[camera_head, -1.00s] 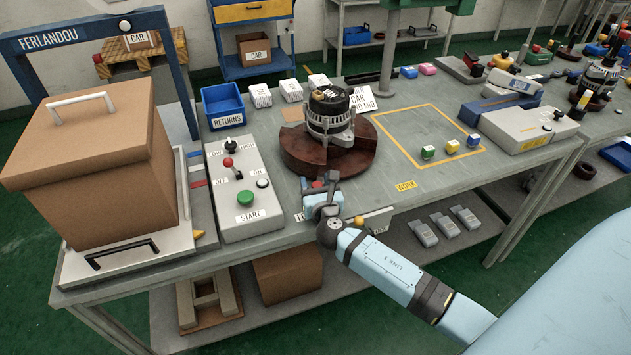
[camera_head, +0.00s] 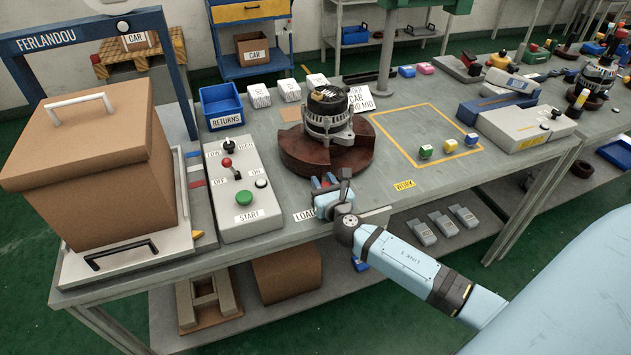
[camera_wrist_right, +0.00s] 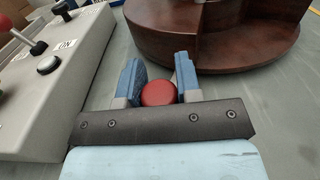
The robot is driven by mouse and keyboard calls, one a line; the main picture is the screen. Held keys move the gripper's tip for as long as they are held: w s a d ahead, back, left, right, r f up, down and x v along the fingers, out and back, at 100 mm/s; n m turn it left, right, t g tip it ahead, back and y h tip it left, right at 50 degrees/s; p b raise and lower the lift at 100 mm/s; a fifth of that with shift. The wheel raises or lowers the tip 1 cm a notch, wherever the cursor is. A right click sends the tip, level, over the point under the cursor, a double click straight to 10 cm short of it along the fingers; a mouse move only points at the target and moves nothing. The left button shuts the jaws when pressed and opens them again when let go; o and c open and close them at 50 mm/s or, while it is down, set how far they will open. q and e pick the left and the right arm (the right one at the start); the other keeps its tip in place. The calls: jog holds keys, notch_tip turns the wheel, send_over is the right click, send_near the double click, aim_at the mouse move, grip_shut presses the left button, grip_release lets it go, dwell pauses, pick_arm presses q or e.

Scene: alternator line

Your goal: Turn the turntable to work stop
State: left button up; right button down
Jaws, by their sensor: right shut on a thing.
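The turntable (camera_head: 322,164) is a dark brown stepped disc on the grey bench, and also shows in the wrist view (camera_wrist_right: 225,45). A silver and black alternator (camera_head: 328,118) stands upright on it. My right gripper (camera_head: 325,184) is low over the bench's front edge, in front of the disc. In the wrist view its blue fingers (camera_wrist_right: 159,88) are shut around a round red knob (camera_wrist_right: 159,93). Any link between knob and disc is hidden. A LOAD label (camera_head: 304,215) lies left of the gripper, and a yellow WORK label (camera_head: 404,185) to its right. My left gripper is out of view.
A control box (camera_head: 241,190) with levers and a green START button stands close left of the gripper. A yellow-outlined square (camera_head: 425,130) with small cubes (camera_head: 449,146) lies right of the turntable. A blue RETURNS bin (camera_head: 222,106) and white boxes (camera_head: 290,89) stand behind.

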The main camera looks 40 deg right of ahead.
jog(key=shift+s+d, duration=0.1)
jog(key=shift+d, duration=0.1)
jog(key=c, duration=0.8)
grip_release()
jog(key=shift+r, duration=0.1)
notch_tip(320, 180, up, 20)
jog(key=p, duration=0.4)
jog(key=shift+c, duration=0.6)
